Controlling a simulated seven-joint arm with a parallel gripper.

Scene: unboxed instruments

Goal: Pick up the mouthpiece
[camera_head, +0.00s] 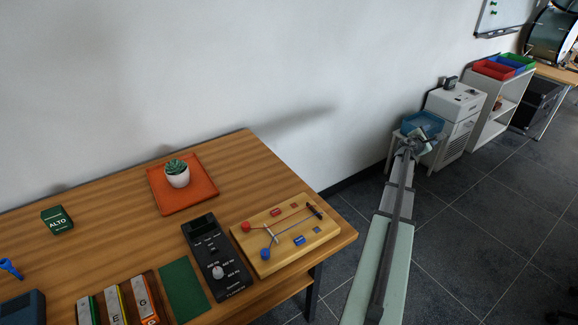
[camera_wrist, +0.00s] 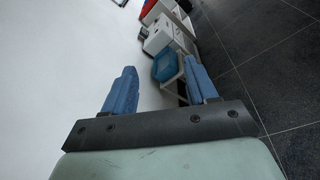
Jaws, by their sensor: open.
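A small blue piece (camera_head: 9,268), which looks like the mouthpiece, is on the wooden table at the left edge of the head view. It has a flared end and a narrower stem, and the frame edge may cut off part of it. My gripper (camera_head: 420,138) is far to the right of it, beyond the table's right end, with the arm stretched away over the floor. In the wrist view my gripper (camera_wrist: 160,66) has its two blue fingers wide apart with nothing between them. The mouthpiece does not show in the wrist view.
The table (camera_head: 110,195) also holds a dark blue box (camera_head: 22,308), a green ALTO box (camera_head: 57,220), a potted plant (camera_head: 177,174) on an orange tray (camera_head: 200,196), a black device (camera_head: 217,262) and a wooden board (camera_head: 287,247). A blue bin (camera_wrist: 165,66) shows beyond my fingers.

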